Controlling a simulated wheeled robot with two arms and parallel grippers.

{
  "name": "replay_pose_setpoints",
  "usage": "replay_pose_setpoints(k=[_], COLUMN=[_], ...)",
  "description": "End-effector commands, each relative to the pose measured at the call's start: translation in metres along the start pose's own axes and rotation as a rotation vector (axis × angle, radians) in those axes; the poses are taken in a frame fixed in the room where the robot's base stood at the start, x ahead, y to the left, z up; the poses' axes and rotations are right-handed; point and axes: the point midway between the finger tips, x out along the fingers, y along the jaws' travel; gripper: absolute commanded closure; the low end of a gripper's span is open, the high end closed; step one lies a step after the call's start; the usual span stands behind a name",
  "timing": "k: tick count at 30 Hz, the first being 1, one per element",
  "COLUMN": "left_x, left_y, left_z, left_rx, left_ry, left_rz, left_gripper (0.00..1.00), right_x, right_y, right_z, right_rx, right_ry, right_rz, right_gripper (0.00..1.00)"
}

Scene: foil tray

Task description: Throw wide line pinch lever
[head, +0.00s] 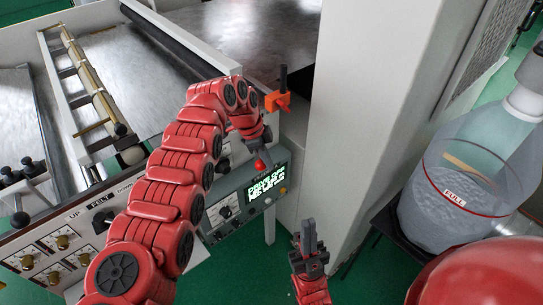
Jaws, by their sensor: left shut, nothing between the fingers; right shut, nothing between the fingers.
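A black upright lever (283,76) stands on an orange block (277,101) at the machine's right end, by the white cabinet. A small red ball knob (260,164) shows lower down, above the control box. I cannot tell which is the wide line pinch lever. My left arm arches over the panel, and my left gripper (266,158) points down, shut and empty, by the red knob; I cannot tell whether they touch. The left arm hides part of the panel. My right gripper (308,236) is shut and empty, pointing up, below and right of the control box.
A grey control box (240,205) with a lit green display hangs on the machine's front. The white cabinet (365,100) walls off the right side. Green floor (255,255) is open below.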

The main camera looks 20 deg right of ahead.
Motion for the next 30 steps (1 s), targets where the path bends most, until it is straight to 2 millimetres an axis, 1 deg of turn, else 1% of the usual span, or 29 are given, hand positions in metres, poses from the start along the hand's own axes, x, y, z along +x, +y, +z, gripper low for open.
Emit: replay_pose_setpoints(k=[1, 18, 23, 30], left_x=[-0.004, -0.011, -0.010, -0.009], left_y=[-0.001, 0.005, 0.007, 0.007], left_z=[0.007, 0.024, 0.028, 0.030], left_rx=[-0.009, -0.009, -0.007, -0.007], left_ry=[-0.006, -0.004, -0.003, -0.004], left_rz=[-0.004, -0.003, -0.001, -0.002], left_gripper=[1.00, 1.00, 1.00, 1.00], right_x=[0.006, 0.046, 0.052, 0.053], right_y=[0.000, 0.002, 0.003, 0.003], right_z=[-0.001, -0.008, -0.009, -0.009], right_rx=[0.000, 0.000, 0.000, 0.000], right_ry=[0.000, 0.000, 0.000, 0.000], right_rz=[0.000, 0.000, 0.000, 0.000], right_gripper=[1.00, 1.00, 1.00, 1.00])
